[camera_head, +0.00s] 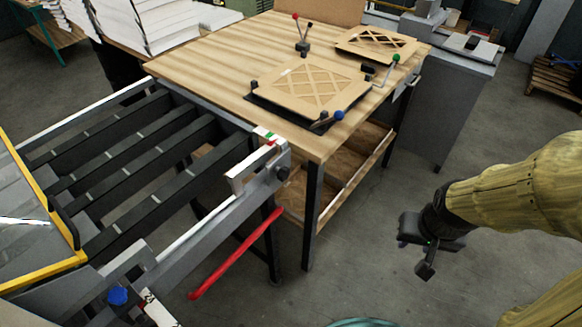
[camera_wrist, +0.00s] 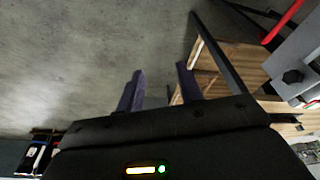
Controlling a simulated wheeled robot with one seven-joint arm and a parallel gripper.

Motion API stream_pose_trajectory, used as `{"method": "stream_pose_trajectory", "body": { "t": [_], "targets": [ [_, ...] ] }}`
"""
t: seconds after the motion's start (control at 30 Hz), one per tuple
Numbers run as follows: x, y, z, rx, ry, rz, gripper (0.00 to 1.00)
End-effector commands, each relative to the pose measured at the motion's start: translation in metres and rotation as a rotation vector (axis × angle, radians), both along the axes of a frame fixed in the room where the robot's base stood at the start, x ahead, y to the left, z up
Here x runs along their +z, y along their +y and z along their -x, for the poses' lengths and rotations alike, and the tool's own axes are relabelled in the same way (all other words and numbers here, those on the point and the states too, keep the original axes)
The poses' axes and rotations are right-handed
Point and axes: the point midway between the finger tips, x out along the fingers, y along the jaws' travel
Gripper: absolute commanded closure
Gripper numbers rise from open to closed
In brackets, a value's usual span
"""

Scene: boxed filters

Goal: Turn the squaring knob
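A dark knob (camera_head: 282,173) sits on the end plate of the grey machine rail, beside the work table; it also shows as a black knob in the wrist view (camera_wrist: 293,76), at the right edge. A blue knob (camera_head: 118,295) is at the lower left of the machine. I cannot tell from the frames which is the squaring knob. My gripper (camera_head: 420,258) hangs over bare floor, right of the table and well apart from both knobs. In the wrist view its two fingers (camera_wrist: 160,88) are spread with nothing between them.
The wooden work table (camera_head: 210,65) holds a latticed filter frame (camera_head: 318,85) and clamps with coloured ball ends. A red lever (camera_head: 235,254) sticks out below the machine rail. A grey cabinet (camera_head: 455,95) stands behind. The floor between my gripper and the table is clear.

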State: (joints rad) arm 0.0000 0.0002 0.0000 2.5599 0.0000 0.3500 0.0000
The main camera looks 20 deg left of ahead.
Motion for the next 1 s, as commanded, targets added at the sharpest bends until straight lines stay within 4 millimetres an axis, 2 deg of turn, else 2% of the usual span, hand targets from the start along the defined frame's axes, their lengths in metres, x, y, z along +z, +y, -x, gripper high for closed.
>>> {"method": "stream_pose_trajectory", "body": {
  "t": [0.2, 0.33, 0.43, 0.57, 0.6, 0.73, 0.9, 1.0],
  "targets": [
    [0.0, 0.0, 0.0, 0.0, 0.0, 0.0, 0.64],
    [-0.002, -0.001, -0.003, 0.007, -0.008, 0.005, 0.41],
    [-0.009, -0.003, -0.015, 0.042, -0.043, 0.023, 0.41],
    [-0.027, -0.005, -0.049, 0.144, -0.143, 0.065, 0.41],
    [-0.034, -0.004, -0.063, 0.19, -0.186, 0.077, 0.41],
    [-0.056, 0.009, -0.109, 0.365, -0.343, 0.094, 0.41],
    [-0.082, 0.044, -0.154, 0.599, -0.553, 0.047, 0.41],
    [-0.095, 0.072, -0.17, 0.728, -0.677, -0.02, 0.41]
  ]
}}
